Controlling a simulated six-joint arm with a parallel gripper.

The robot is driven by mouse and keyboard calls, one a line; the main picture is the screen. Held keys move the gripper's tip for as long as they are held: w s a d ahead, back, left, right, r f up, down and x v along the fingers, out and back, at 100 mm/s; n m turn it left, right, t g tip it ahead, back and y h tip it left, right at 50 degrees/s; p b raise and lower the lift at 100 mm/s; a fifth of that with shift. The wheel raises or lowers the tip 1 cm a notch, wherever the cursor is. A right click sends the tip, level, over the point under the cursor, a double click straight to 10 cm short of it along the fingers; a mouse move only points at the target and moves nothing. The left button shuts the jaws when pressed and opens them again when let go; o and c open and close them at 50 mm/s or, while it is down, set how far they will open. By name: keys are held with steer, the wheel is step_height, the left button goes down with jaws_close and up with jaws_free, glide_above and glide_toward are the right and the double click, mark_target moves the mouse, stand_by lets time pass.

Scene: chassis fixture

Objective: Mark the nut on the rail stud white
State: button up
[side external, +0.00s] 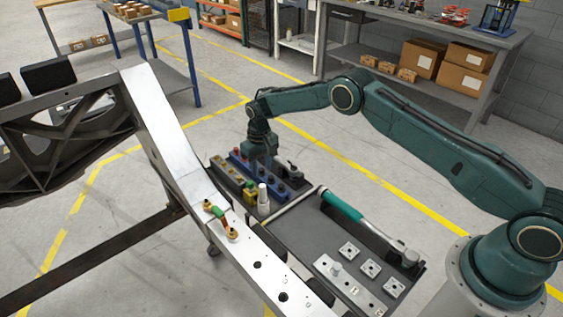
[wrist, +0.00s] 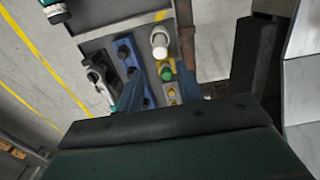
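The silver rail (side external: 171,110) slopes across the left of the side view. Two brass-coloured nuts or studs, an upper one (side external: 208,204) and a lower one (side external: 232,235), sit on it, with a green and red piece (side external: 218,214) between them. A white-capped marker or bottle (side external: 263,195) stands upright at the rack; it also shows in the wrist view (wrist: 159,42). A yellow-green one (side external: 249,191) stands beside it, also in the wrist view (wrist: 166,72). My gripper (side external: 262,150) is over the blue rack's far end; its fingers appear apart, partly hidden by its body.
The blue rack (side external: 243,165) holds several dark pieces. A grey tray (side external: 295,235) carries a teal-handled tool (side external: 342,206) and several square plates (side external: 349,251). A dark frame (side external: 60,130) stands left; shelves and boxes are behind. Floor between them is clear.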

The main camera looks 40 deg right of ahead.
mark_target(262, 185)
steer(key=shift+f, duration=0.25)
steer(key=shift+f, duration=4.8)
jaws_close()
steer(key=shift+r, duration=0.1)
steer(key=shift+r, duration=3.7)
